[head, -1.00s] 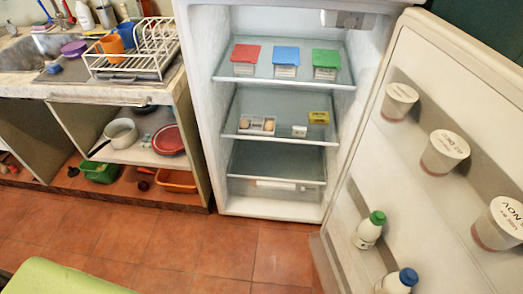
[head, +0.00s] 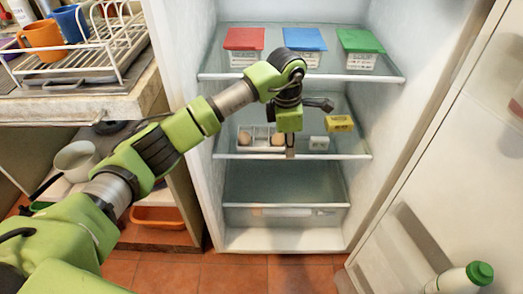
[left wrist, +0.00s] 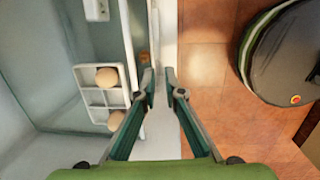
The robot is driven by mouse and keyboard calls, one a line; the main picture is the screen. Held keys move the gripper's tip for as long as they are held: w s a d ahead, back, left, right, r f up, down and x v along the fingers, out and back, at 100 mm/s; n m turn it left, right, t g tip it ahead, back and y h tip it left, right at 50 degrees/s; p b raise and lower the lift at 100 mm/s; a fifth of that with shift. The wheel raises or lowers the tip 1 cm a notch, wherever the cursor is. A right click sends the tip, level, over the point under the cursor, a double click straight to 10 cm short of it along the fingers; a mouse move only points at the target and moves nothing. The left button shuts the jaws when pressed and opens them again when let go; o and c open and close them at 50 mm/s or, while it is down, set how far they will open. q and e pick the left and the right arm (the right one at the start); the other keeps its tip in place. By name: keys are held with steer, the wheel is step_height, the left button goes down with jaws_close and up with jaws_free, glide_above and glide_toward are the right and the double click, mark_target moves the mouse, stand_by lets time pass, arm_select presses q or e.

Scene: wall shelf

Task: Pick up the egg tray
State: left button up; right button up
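The egg tray (head: 243,138) is white with compartments and holds two brown eggs. It sits on the middle fridge shelf, at the left. My left gripper (head: 290,152) points down in front of that shelf, just right of the tray in the head view. In the left wrist view the tray (left wrist: 85,97) is left of the gripper (left wrist: 159,78). The fingers are empty, with a narrow gap between their tips, apart from the tray. My right gripper is not in view.
The middle shelf also holds a yellow box (head: 339,123) and a small white item (head: 319,143). Red, blue and green lidded containers (head: 304,39) stand on the shelf above. The open fridge door (head: 440,150) is at right. A dish rack (head: 85,55) stands at left.

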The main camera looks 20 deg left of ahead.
arm_select(q)
steer(key=w+a+r+t+y+b, duration=0.1)
steer(key=w+a+r+t+y, duration=0.1)
steer(key=a+r+y, duration=0.35)
steer(key=h+b, duration=0.2)
glide_above(261, 149)
steer(key=s+d, duration=0.1)
steer(key=s, duration=0.1)
steer(key=f, duration=0.9)
steer(key=shift+w+d+f, duration=0.2)
steer(key=shift+f, duration=0.1)
steer(key=x, duration=0.3)
steer(key=shift+w+a+f+b, duration=0.1)
steer(key=shift+f+b, duration=0.2)
steer(key=shift+f, duration=0.05)
steer(key=shift+w+a+f, duration=0.1)
steer(key=shift+f, duration=0.1)
jaws_close()
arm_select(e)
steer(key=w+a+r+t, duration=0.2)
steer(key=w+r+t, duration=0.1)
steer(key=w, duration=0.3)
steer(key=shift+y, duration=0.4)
arm_select(q)
steer(key=shift+r, duration=0.1)
